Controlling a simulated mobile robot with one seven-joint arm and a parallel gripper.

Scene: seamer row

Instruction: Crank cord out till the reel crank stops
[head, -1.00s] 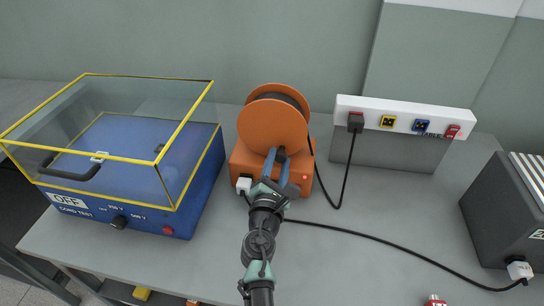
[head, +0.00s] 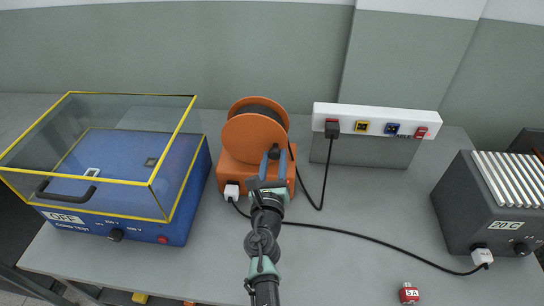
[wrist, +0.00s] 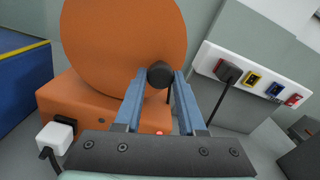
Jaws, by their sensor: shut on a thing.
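The orange cord reel (head: 254,135) stands on its orange base (head: 232,176) at the middle of the bench, with dark cord wound behind its front disc. My gripper (head: 274,160) is in front of the disc, and its blue fingers are shut on the black crank knob (wrist: 160,74). The knob sits at the lower right of the disc in the wrist view. A black cord (head: 325,180) runs from the reel side up to a dark plug (head: 331,129) in the white socket strip (head: 345,112). A white plug (head: 232,191) is in the front of the base.
A blue cord tester (head: 130,212) with a clear yellow-edged lid stands left, marked OFF. A grey heater-like box (head: 480,215) marked 20 C stands right, joined to the base by a cord (head: 385,242). A red 5A piece (head: 409,293) lies near the front.

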